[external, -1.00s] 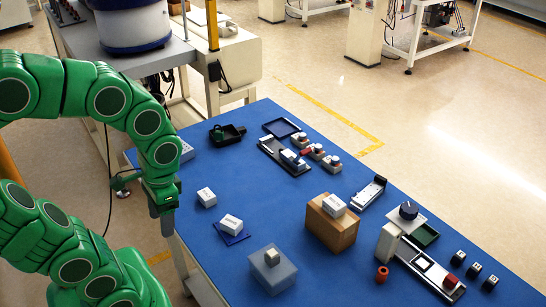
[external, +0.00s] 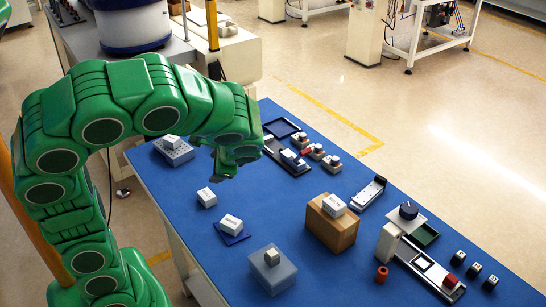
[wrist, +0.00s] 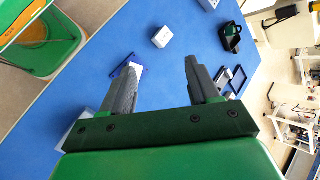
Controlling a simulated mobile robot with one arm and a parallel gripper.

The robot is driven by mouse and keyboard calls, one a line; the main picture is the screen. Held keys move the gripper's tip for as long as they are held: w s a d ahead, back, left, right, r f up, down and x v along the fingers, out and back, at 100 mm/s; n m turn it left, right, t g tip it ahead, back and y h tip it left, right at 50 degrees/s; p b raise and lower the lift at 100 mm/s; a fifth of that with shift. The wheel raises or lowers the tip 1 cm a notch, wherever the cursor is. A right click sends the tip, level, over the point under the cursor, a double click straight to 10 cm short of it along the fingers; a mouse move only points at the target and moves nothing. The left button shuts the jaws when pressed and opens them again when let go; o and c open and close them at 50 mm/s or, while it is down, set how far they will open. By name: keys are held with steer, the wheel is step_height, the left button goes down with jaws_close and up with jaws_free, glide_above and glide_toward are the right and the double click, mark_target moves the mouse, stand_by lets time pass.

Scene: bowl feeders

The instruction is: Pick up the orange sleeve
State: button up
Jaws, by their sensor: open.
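The orange sleeve (external: 382,274) is a short orange-red cylinder standing on the blue table (external: 195,235), near its front edge at lower right in the external view. I do not see it in the wrist view. My gripper (external: 225,170) is above the far left part of the table, well away from the sleeve, and partly hidden by my own arm. In the wrist view my gripper (wrist: 160,70) has its two fingers apart with nothing held between them.
Small white boxes (external: 206,197) lie at left.

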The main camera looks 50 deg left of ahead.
steer(key=w+d+m+t+y, duration=0.2)
steer(key=w+m, duration=0.1)
steer(key=w, duration=0.4)
steer(key=m+t+h, duration=0.1)
steer(key=m+t, duration=0.8)
steer(key=m, duration=0.7)
glide_above(384, 269)
steer(key=s+a, duration=0.4)
steer(key=a, duration=0.6)
step_height(384, 269, down, 15)
steer(key=d+f+m+h, duration=0.1)
steer(key=d+f+m, duration=0.1)
steer(key=d+f, duration=0.1)
steer(key=s+d+f+m+t+h, duration=0.1)
steer(key=d+f+m, duration=0.1)
steer(key=d, duration=0.3)
steer(key=d+f+m+t+h, duration=0.1)
steer(key=d+f+m, duration=0.1)
steer(key=d+f, duration=0.2)
steer(key=shift+s+d+f+h, duration=0.15)
steer(key=shift+s+f+h, duration=0.1)
steer(key=shift+f+h, duration=0.2)
steer(key=shift+x, duration=1.3)
steer(key=shift+r+x, duration=0.15)
steer(key=shift+x, duration=1.15)
steer(key=shift+r+x, duration=0.15)
steer(key=shift+x, duration=1.15)
steer(key=shift+w, duration=0.15)
steer(key=shift+c, duration=0.2)
